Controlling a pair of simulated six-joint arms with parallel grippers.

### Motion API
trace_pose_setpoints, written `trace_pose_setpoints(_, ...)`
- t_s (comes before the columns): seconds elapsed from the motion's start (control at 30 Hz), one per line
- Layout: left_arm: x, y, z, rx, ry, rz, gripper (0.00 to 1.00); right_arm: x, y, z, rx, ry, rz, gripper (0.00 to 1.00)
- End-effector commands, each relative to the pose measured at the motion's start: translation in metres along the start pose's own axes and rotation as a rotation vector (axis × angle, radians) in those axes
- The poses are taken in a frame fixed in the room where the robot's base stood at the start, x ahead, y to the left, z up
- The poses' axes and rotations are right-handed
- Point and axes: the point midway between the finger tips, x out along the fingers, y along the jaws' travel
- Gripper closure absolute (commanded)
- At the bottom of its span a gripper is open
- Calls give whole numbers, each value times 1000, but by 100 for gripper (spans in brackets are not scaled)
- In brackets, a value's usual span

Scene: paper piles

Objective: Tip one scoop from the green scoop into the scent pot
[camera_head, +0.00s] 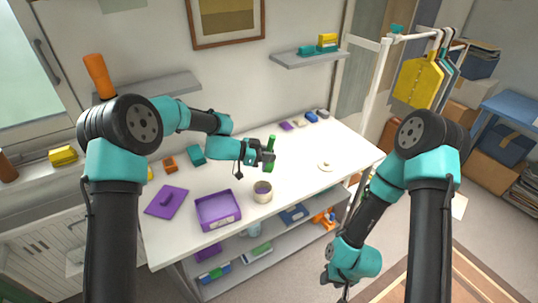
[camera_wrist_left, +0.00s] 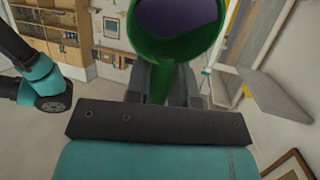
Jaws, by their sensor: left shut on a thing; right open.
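The green scoop (camera_head: 271,146) is held upright in my left gripper (camera_head: 267,157), above the table. In the left wrist view the scoop's round cup (camera_wrist_left: 151,44) shows purple stuff inside, and its handle sits between the fingers of my left gripper (camera_wrist_left: 165,88), which are shut on it. The scent pot (camera_head: 262,196), a small beige round pot with a dark purplish inside, stands on the table just below and in front of the left gripper. My right gripper (camera_head: 335,287) hangs low at the bottom, off the table's right front side, open; nothing shows in it.
An open purple box (camera_head: 218,222) stands left of the pot. A purple lid with a handle (camera_head: 160,208) lies further left. A pale round disc (camera_head: 325,165) lies to the right. Small coloured blocks line the table's back. The table between pot and disc is clear.

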Motion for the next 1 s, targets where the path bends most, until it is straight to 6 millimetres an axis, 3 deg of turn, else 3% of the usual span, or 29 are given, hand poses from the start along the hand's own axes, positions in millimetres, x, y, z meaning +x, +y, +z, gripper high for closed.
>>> trace_pose_setpoints(1.0,-8,-1,5,-17,120,5,100,0,0,0,0,0,0,57)
